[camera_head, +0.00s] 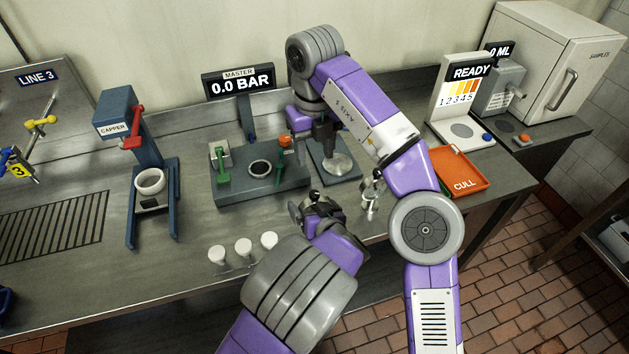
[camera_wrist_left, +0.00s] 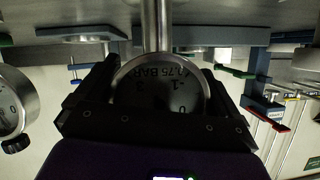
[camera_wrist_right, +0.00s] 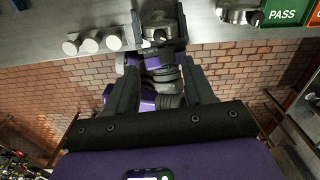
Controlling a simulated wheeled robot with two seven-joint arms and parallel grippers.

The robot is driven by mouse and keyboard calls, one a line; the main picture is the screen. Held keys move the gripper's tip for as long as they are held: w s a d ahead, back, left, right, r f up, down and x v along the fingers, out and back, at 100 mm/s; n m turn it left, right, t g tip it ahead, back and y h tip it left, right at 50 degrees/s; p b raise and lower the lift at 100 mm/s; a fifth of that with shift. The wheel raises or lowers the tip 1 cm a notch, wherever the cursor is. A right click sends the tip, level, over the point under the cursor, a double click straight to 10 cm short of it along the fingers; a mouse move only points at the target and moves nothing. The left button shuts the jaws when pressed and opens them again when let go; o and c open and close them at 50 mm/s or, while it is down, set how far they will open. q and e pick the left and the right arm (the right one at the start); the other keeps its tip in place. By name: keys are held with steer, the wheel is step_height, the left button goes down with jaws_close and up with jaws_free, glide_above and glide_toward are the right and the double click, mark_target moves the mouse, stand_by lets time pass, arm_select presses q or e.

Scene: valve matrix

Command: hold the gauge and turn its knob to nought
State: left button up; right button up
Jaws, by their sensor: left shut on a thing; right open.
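The gauge (camera_wrist_left: 160,95) has a dark round face with a metal rim and stem. My left gripper (camera_wrist_left: 160,80) is shut on the gauge's sides; in the head view, the left gripper (camera_head: 318,203) is above the table front and largely hides the gauge. The dark knob (camera_wrist_right: 160,36) faces my right gripper in the right wrist view.
A second gauge (camera_head: 371,192) stands to the right. Several white caps (camera_head: 243,248) stand at the front. A blue fixture (camera_head: 285,186) is behind the left gripper.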

mark_target(314, 193)
steer(key=shift+m, duration=0.6)
step_height(314, 193, down, 12)
jaws_close()
stand_by(0.5)
